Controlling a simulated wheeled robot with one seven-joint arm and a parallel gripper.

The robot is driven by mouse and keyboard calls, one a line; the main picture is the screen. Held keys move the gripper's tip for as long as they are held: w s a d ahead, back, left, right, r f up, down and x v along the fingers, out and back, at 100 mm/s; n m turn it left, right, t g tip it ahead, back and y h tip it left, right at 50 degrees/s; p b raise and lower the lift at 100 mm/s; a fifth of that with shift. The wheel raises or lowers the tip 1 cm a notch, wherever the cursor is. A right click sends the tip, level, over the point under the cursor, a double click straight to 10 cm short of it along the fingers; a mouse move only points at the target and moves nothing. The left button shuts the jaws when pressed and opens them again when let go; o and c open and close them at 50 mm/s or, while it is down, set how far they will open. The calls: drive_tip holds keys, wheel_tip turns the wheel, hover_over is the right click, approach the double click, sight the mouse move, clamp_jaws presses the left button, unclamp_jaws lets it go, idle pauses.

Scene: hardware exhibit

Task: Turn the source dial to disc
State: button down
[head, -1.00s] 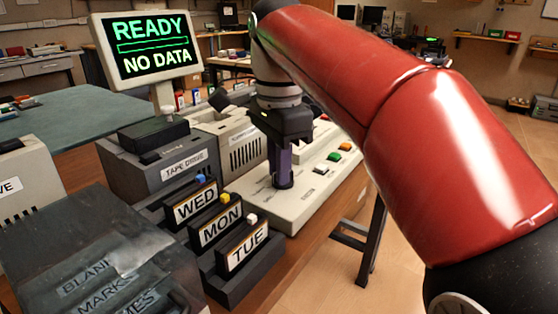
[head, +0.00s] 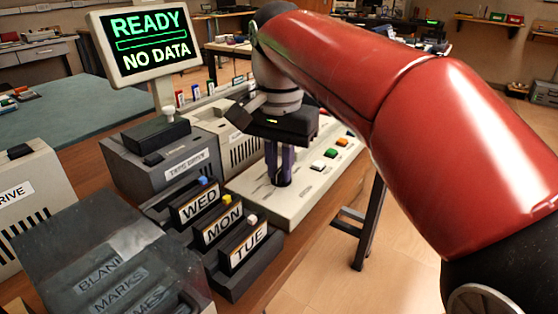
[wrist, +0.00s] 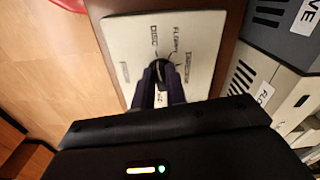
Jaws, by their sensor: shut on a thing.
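The source dial (wrist: 158,68) is a small dark knob on a pale panel, seen in the wrist view. Printed labels lie around it, with DISC (wrist: 154,34) and FLOPPY among the readable ones. In the head view the dial (head: 283,183) sits low on the beige console (head: 262,207), mostly hidden by my fingers. My gripper (head: 279,178) points down at the panel and its two purple fingers are closed on the dial's sides; the fingers also show in the wrist view (wrist: 159,92). I cannot tell which label the dial's pointer faces.
A monitor (head: 147,43) reads READY, NO DATA. A tape drive (head: 165,163) and WED, MON and TUE cartridges (head: 243,246) stand left of the console. Green, white, red and orange buttons (head: 330,153) are on its right. A clear-lidded box (head: 75,240) is at the front left.

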sight(280, 171)
idle(0.5)
drive_tip(key=c, duration=1.4)
unclamp_jaws()
drive_tip(key=shift+c, duration=0.2)
drive_tip(key=shift+r, duration=0.1)
wheel_tip(280, 171, up, 8)
drive_tip(key=shift+f, duration=0.15)
